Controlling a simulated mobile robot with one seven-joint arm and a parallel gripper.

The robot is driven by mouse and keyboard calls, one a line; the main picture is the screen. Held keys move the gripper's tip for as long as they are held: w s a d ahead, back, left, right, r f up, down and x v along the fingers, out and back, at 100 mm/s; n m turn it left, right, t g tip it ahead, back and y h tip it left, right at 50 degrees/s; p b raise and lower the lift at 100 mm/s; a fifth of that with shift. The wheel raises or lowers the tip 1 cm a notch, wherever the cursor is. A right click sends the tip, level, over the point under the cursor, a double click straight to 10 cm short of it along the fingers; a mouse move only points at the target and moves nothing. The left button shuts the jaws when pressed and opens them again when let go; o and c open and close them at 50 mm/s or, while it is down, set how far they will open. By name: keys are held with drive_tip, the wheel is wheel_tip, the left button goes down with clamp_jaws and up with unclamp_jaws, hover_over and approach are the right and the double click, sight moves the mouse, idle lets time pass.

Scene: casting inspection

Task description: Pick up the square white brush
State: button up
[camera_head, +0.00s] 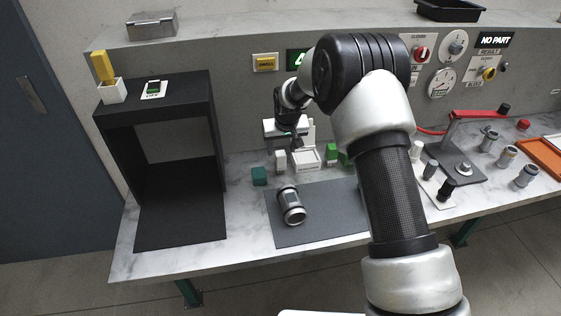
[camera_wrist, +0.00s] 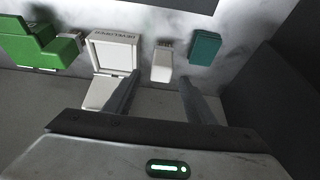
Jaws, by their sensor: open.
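The small white brush (camera_wrist: 163,65), with a tan bristle end, shows in the wrist view between an open white box and a teal block. It also shows in the head view (camera_head: 281,161), standing behind the grey mat. My gripper (camera_wrist: 160,80) is open and empty, with one dark finger to each side of the brush in the wrist view. I cannot tell how far above or short of the brush the fingertips are. In the head view my gripper (camera_head: 295,140) is over the back of the table, and its fingertips are hard to make out.
The white box (camera_wrist: 112,52) stands close to the brush on one side, the teal block (camera_wrist: 204,47) on the other. A green item (camera_wrist: 35,45) is farther left. A metal casting (camera_head: 291,205) lies on the grey mat (camera_head: 325,222). A black booth (camera_head: 152,115) stands at left.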

sight(280, 153)
drive_tip(key=x, duration=0.4)
drive_tip(key=shift+s+a, duration=0.1)
drive_tip(key=c, duration=1.2)
drive_tip(key=shift+o, duration=0.2)
wheel_tip(280, 153, up, 10)
drive_tip(key=shift+f, duration=0.1)
